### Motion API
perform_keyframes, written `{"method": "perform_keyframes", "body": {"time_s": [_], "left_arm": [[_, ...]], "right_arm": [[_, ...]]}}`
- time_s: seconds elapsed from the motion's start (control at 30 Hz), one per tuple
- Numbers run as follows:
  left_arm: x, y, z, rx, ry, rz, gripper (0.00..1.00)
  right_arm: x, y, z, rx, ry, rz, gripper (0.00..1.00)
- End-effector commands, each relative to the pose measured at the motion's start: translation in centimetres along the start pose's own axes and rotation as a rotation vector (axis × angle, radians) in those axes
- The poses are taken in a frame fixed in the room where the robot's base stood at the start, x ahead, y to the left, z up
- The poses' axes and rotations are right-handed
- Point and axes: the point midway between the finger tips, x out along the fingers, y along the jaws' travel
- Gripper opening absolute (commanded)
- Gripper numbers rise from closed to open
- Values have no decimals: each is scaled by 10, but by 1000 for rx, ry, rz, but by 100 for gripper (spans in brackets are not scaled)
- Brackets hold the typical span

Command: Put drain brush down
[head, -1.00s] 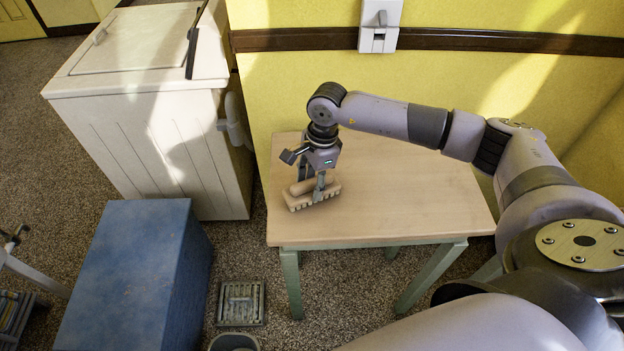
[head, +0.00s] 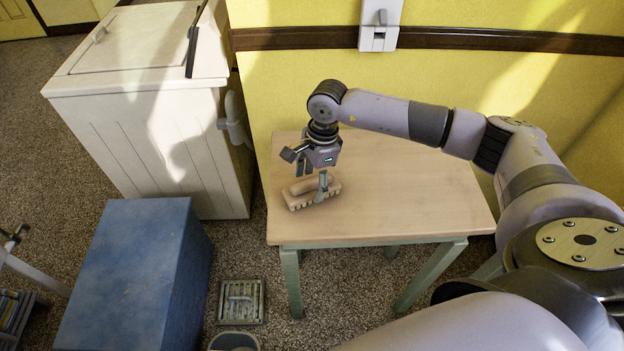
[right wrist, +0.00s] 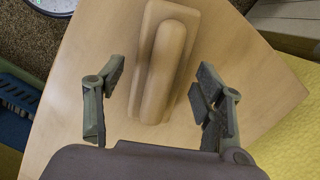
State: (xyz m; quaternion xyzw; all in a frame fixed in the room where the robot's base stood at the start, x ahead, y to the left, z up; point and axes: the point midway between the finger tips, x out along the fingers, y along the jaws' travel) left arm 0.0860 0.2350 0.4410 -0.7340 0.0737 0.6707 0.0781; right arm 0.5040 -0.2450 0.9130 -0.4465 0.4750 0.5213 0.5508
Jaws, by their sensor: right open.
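The drain brush (head: 311,192) is a tan brush with a rounded handle along its back. It lies on the wooden table (head: 410,195) near the table's left edge, bristle side down. In the right wrist view the brush (right wrist: 163,62) lies between the two fingers, with a gap on each side. My right gripper (head: 312,178) is open just above and around the brush; its fingers (right wrist: 158,105) do not appear to touch it. My left gripper is in neither view.
A white washer (head: 150,120) stands left of the table. A blue box (head: 135,270) and a floor drain (head: 241,301) are in front of it. A yellow wall with a switch (head: 379,28) is behind. The table is clear to the right of the brush.

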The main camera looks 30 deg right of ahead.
Motion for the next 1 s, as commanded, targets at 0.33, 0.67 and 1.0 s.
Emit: {"method": "perform_keyframes", "body": {"time_s": [0.33, 0.67, 1.0], "left_arm": [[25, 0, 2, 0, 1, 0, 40], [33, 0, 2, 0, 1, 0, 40], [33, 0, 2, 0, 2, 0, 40]], "right_arm": [[-70, -2, 0, -1, -1, -9, 63], [-115, -1, 0, -1, -1, -4, 63], [-118, 0, 0, -1, -1, -3, 63]]}}
